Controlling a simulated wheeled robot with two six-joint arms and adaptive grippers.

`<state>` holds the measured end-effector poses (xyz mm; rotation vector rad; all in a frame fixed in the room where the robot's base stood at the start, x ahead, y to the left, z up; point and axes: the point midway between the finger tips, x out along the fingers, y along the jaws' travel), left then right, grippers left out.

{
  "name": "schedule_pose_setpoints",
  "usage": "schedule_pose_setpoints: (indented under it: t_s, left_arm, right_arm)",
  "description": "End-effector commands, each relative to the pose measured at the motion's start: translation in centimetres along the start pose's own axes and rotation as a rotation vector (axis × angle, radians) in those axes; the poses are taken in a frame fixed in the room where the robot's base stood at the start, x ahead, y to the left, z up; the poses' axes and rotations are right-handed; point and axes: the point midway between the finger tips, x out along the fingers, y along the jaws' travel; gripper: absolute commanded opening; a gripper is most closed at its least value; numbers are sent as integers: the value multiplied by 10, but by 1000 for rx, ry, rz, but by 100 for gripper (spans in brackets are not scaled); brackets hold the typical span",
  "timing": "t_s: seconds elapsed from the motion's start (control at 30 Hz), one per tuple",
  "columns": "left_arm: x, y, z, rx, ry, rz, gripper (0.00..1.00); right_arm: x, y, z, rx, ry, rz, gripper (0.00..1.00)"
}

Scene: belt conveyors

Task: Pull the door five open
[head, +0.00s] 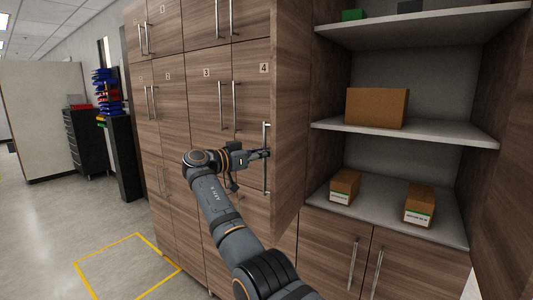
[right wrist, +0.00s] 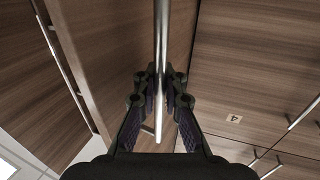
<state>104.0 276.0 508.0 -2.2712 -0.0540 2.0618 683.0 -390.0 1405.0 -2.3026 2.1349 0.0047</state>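A wood-grain cabinet door (head: 291,120) stands swung outward beside the open shelves, its inner side facing right. No number five is readable on it. A long vertical metal handle (head: 266,178) stands off its outer side near the free edge. My right gripper (head: 266,154) is at the middle of this handle. In the right wrist view the bar (right wrist: 161,40) runs between the fingertips of my right gripper (right wrist: 161,78), which close in against it from both sides. My left gripper is not in view.
Closed cabinet doors, including one marked 4 (head: 264,68), stand to the left. The open shelves (head: 400,130) hold several boxes. Another open door (head: 505,170) is at the far right. Closed lower doors (head: 333,246) are below. Floor with a yellow outline (head: 100,262) is clear at left.

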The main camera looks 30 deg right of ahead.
Motion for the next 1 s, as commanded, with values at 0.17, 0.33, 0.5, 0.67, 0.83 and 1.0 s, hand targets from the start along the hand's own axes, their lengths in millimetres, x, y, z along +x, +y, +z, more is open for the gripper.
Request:
schedule_pose_setpoints:
  t_s: [0.17,0.33,0.5,0.67,0.83,1.0]
  left_arm:
    - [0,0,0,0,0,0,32]
    - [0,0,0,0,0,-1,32]
    - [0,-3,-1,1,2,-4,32]
    - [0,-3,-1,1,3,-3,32]
    - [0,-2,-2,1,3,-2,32]
    - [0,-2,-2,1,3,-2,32]
  right_arm:
    - [-1,0,2,-2,-4,-1,26]
    - [-1,0,1,-1,-2,-1,32]
    - [-1,0,0,0,-1,-1,32]
    - [-21,-1,0,0,-1,-5,32]
    - [-63,-1,0,-1,-2,-6,32]
    - [-100,0,0,-1,-1,-4,32]
